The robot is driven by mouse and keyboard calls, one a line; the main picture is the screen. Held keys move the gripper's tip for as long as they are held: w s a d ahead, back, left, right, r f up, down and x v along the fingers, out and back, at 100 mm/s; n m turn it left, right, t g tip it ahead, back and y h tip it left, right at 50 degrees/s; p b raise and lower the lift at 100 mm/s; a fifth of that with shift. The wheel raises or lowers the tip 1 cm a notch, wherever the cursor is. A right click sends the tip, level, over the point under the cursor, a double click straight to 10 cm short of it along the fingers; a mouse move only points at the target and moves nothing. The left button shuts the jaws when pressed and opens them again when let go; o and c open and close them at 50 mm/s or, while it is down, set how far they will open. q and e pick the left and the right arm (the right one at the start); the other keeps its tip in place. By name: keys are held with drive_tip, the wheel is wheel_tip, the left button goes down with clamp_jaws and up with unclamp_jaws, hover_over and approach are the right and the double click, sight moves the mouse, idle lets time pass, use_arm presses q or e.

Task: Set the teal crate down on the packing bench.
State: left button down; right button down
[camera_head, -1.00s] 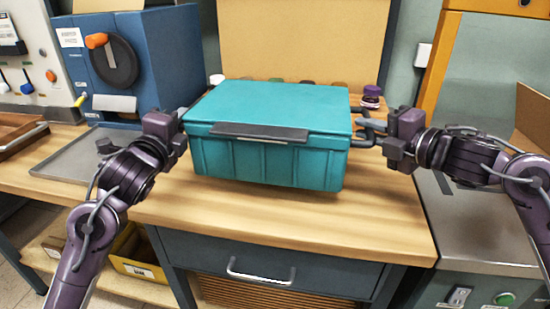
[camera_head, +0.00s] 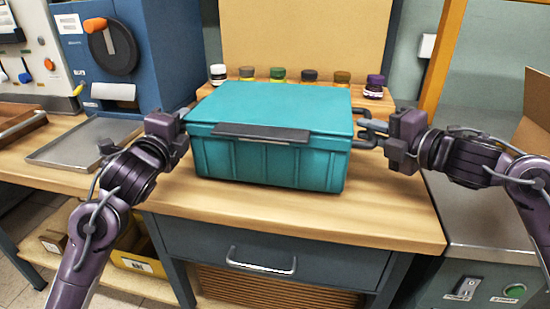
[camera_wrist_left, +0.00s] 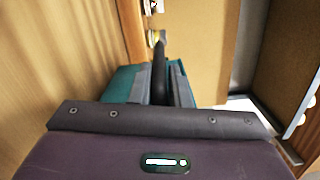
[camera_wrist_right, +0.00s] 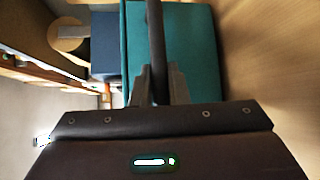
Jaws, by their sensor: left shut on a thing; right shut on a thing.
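The teal crate (camera_head: 268,130), lidded with a dark front latch, is level over the middle of the packing bench (camera_head: 300,215). A gap under its base is hard to judge. My left gripper (camera_head: 183,116) is shut at its left end; the left wrist view shows a dark handle bar (camera_wrist_left: 160,72) between the fingers. My right gripper (camera_head: 378,133) is shut on the dark right handle (camera_head: 364,124), which also shows in the right wrist view (camera_wrist_right: 154,50). The crate's side fills part of that view (camera_wrist_right: 196,55). The left handle is mostly hidden in the head view.
Several small jars (camera_head: 278,75) stand in a row behind the crate, with a purple-lidded jar (camera_head: 374,87) at the right end. A metal tray (camera_head: 85,140) and blue machine (camera_head: 150,50) are at left. Bare wood lies in front of the crate.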

use_arm(q)
drive_tip(key=shift+f+b, duration=0.55)
drive_tip(key=shift+f, duration=0.15)
use_arm(e)
drive_tip(key=shift+f, duration=0.65)
use_arm(q)
drive_tip(key=c, duration=1.4)
unclamp_jaws()
drive_tip(key=shift+r, duration=0.2)
use_arm(e)
drive_tip(key=c, duration=1.4)
unclamp_jaws()
drive_tip(key=shift+r, duration=0.2)
use_arm(q)
drive_tip(key=shift+o, duration=0.2)
drive_tip(key=s, duration=0.6)
drive_tip(key=shift+s+a+f, duration=0.1)
drive_tip(key=shift+s+a, duration=0.05)
drive_tip(key=shift+s, duration=0.6)
use_arm(e)
drive_tip(key=shift+s+d, duration=0.15)
drive_tip(key=shift+d, duration=0.05)
drive_tip(key=v, duration=1.1)
drive_tip(key=shift+s, duration=0.25)
drive_tip(key=shift+d, duration=0.1)
